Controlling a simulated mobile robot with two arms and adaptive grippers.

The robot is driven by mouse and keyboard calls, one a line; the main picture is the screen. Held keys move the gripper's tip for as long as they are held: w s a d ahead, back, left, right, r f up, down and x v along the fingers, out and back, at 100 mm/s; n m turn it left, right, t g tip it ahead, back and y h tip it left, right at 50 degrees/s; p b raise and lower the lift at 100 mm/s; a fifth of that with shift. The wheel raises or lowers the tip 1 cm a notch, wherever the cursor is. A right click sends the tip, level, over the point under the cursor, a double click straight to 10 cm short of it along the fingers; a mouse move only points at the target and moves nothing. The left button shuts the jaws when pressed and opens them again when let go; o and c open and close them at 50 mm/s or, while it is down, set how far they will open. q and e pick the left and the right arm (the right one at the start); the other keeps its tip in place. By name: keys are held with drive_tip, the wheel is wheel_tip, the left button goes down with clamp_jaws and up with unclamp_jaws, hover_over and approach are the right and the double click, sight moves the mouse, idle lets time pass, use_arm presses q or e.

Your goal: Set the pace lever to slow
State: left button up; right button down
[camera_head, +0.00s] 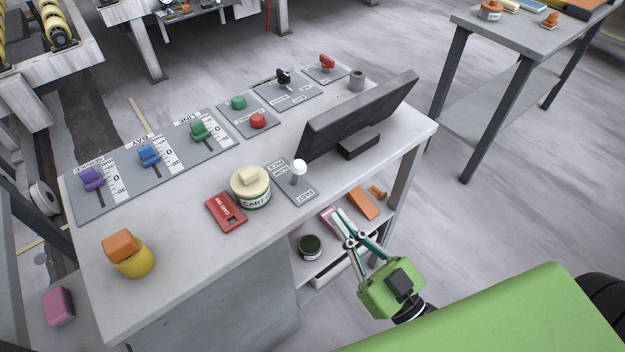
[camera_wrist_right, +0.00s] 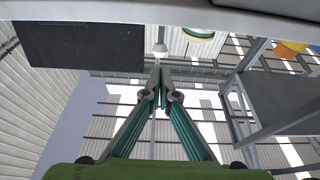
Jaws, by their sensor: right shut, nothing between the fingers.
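The pace lever's grey plate (camera_head: 305,191) lies near the table's front edge, with SLOW printed at its far end and FAST at its near end. The lever's white knob (camera_head: 299,166) stands above the plate; its exact setting is hard to tell. What looks like the knob (camera_wrist_right: 160,47) shows just beyond my fingertips in the right wrist view. My right gripper (camera_head: 338,212) is shut and empty, with its tips to the right of and nearer than the plate, apart from the knob. In the right wrist view its fingers (camera_wrist_right: 160,72) meet. My left gripper is not in view.
A dark monitor (camera_head: 355,115) stands right behind the lever. A round cream-lidded cart tub (camera_head: 254,202) and a red cart block (camera_head: 226,212) sit to its left. Sliders, buttons and switches line the table's (camera_head: 180,250) back. Small items lie on a shelf below.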

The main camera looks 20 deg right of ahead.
drive_tip(key=p, duration=0.2)
approach(296, 159)
drive_tip(key=w, duration=0.1)
drive_tip(key=w+a, duration=0.1)
drive_tip(key=w, duration=0.1)
drive_tip(key=shift+w, duration=0.15)
drive_tip(key=shift+w+a, duration=0.3)
drive_tip(key=shift+w, duration=0.3)
drive_tip(key=shift+r+p, duration=0.35)
drive_tip(key=shift+p, duration=0.5)
drive_tip(key=shift+w+g+p, duration=0.1)
drive_tip(key=shift+g+p, duration=0.2)
drive_tip(key=shift+p, duration=0.1)
drive_tip(key=r+g+p, duration=0.1)
drive_tip(key=p, duration=0.2)
drive_tip(key=w+r+g+h+p, duration=0.1)
drive_tip(key=p, duration=0.3)
drive_tip(key=shift+w+a, duration=0.25)
drive_tip(key=shift+a, duration=0.05)
drive_tip(key=shift+w+a+f+p, duration=0.15)
drive_tip(key=shift+w+p, duration=0.25)
drive_tip(key=shift+p, duration=0.45)
drive_tip(key=shift+p+x, duration=0.5)
drive_tip(key=shift+x, duration=0.6)
drive_tip(key=shift+r, duration=0.25)
